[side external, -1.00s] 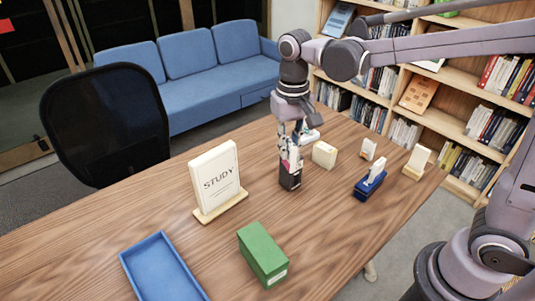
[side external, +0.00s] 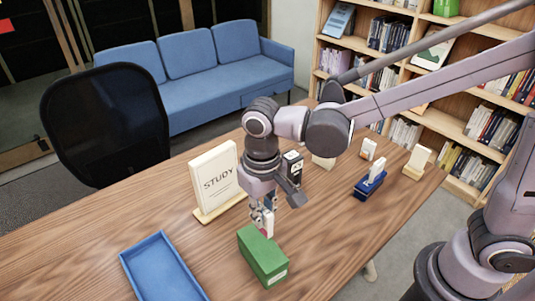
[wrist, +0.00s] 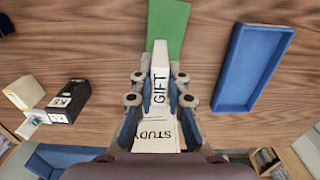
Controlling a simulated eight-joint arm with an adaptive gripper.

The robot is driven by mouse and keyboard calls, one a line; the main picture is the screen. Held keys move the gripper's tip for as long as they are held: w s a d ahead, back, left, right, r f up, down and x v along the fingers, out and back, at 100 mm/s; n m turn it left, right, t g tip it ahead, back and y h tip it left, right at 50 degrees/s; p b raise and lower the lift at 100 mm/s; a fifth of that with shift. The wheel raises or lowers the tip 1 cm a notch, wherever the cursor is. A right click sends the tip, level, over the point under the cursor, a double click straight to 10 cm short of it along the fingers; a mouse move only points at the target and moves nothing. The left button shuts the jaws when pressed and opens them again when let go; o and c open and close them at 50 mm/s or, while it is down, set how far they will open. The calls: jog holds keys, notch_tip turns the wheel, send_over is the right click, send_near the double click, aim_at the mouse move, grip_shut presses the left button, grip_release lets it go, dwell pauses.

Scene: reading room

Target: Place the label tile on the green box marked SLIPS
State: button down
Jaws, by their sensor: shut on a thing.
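My gripper (side external: 262,218) is shut on a white label tile (wrist: 159,88), which reads GIFT in the wrist view. The tile hangs between the fingers of my gripper (wrist: 160,78), above the table. The green box (side external: 262,256) stands at the front middle of the table, just below and in front of the gripper. It has a small white label on its near end, too small to read. The box also shows at the top of the wrist view (wrist: 168,28), beyond the tile's far end. I cannot tell whether the tile touches the box.
A cream STUDY sign (side external: 214,180) stands close to the left of my gripper. A blue tray (side external: 164,268) lies left of the green box. A dark box (side external: 291,164), a cream block (side external: 323,162) and a blue holder (side external: 369,186) stand behind and to the right.

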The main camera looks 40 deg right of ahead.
jog(key=shift+a+f, duration=0.25)
jog(key=shift+f, duration=0.55)
jog(key=shift+a+f, duration=0.2)
jog(key=shift+f, duration=0.65)
jog(key=shift+a+f, duration=0.25)
jog(key=shift+f, duration=0.55)
jog(key=shift+f, duration=0.15)
jog(key=c, duration=1.3)
grip_release()
jog(key=shift+c, duration=0.2)
notch_tip(320, 180, up, 12)
jog(key=s+d+t, duration=0.2)
jog(key=d+t, duration=0.1)
jog(key=d, duration=0.8)
jog(key=s+d+t, duration=0.1)
jog(key=d+t, duration=0.3)
jog(key=d, duration=0.7)
jog(key=shift+s+d+f, duration=0.35)
jog(key=shift+s+f, duration=0.05)
jog(key=shift+f, duration=0.05)
